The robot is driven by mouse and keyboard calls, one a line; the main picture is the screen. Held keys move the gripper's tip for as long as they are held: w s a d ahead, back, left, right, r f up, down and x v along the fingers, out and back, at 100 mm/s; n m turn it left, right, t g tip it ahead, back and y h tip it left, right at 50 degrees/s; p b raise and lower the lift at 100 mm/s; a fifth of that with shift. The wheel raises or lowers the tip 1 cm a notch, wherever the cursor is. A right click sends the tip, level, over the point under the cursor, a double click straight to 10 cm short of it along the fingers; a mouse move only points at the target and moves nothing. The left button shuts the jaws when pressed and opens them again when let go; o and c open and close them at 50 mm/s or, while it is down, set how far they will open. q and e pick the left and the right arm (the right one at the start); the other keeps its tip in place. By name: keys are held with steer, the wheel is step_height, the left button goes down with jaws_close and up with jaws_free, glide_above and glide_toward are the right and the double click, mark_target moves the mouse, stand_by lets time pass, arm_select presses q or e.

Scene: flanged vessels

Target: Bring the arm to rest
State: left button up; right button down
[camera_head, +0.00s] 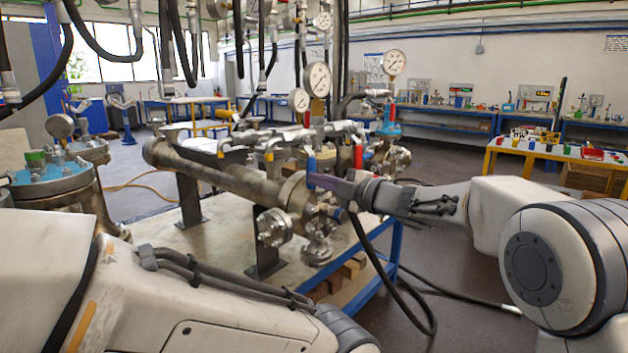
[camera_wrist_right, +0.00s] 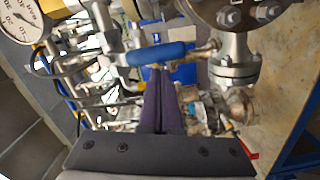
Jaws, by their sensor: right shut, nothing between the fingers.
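My right gripper (camera_head: 322,182) reaches in from the right in the head view, at the flanged end of the horizontal pipe vessel (camera_head: 225,175). Its purple-grey fingers are shut together and empty; they also show in the right wrist view (camera_wrist_right: 160,72). The fingertips are close to a blue valve handle (camera_head: 311,168), which lies just beyond them in the right wrist view (camera_wrist_right: 155,54). I cannot tell whether they touch it. My left arm crosses the lower left of the head view; its gripper is out of the picture.
A red handle (camera_head: 358,156) and several pressure gauges (camera_head: 317,79) stand close around the gripper. Black hoses hang above and below. A blue-topped flanged vessel (camera_head: 50,182) is at the left. Open floor (camera_head: 475,275) lies right of the bench.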

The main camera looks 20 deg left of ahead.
steer(key=s+d+f+m+t+h, duration=0.2)
steer(key=s+d+f+m+h, duration=0.15)
steer(key=d+m, duration=0.2)
steer(key=s+d+f+m+t+h, duration=0.25)
steer(key=d+m+h, duration=0.2)
steer(key=d, duration=0.25)
steer(key=s+d+f+m+g+h, duration=0.2)
steer(key=s+d+f+m+g, duration=0.3)
steer(key=s, duration=0.6)
steer(key=s+d+f+m+g+h, duration=0.25)
steer(key=s+f, duration=0.45)
steer(key=s, duration=0.4)
steer(key=s+d+f+m+g+h, duration=0.35)
steer(key=s+d+f, duration=0.2)
steer(key=s, duration=0.65)
step_height(320, 180, up, 19)
steer(key=g+p, duration=0.1)
steer(key=p, duration=1.8)
steer(key=shift+a+y, duration=0.35)
steer(key=shift+y, duration=0.05)
